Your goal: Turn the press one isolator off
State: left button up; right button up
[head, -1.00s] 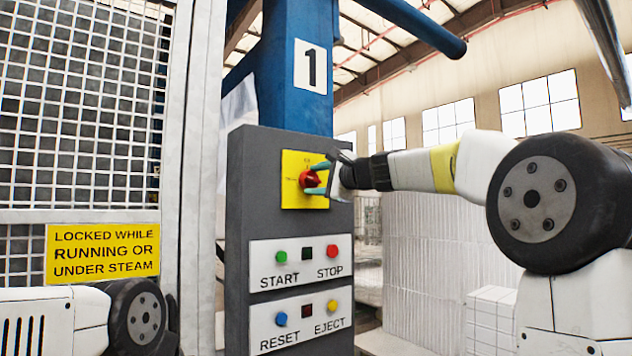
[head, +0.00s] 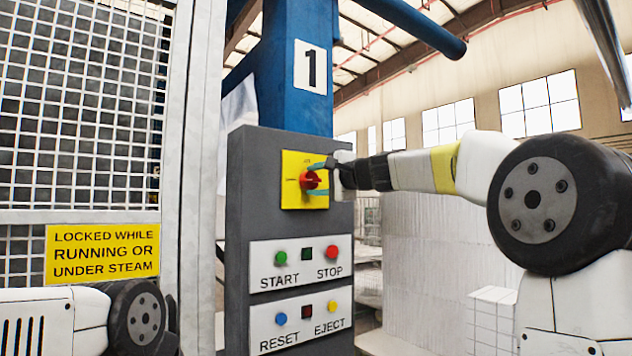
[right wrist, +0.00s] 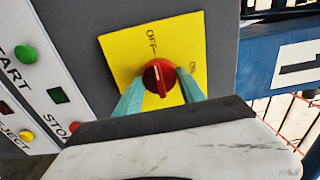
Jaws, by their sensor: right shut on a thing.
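The press one isolator is a red rotary knob (head: 310,179) on a yellow plate (head: 291,198), high on the grey control post under the number 1. My right gripper (head: 318,180) reaches it from the right, its teal fingers either side of the knob. In the right wrist view the knob (right wrist: 158,77) sits between the two fingertips, and the gripper is shut on it. There its grip bar runs roughly up and down the picture, in line with the OFF label (right wrist: 152,42); the ON label (right wrist: 192,68) is to the right. My left gripper is not in view.
Below the isolator are START and STOP buttons on a white panel (head: 261,267), with RESET and EJECT on another (head: 262,331). A mesh guard (head: 80,100) with a yellow warning sign (head: 102,251) stands left. White blocks (head: 430,255) are behind at right.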

jog(key=o, duration=1.4)
jog(key=shift+c, duration=0.2)
jog(key=v, duration=0.8)
jog(key=shift+f, duration=0.1)
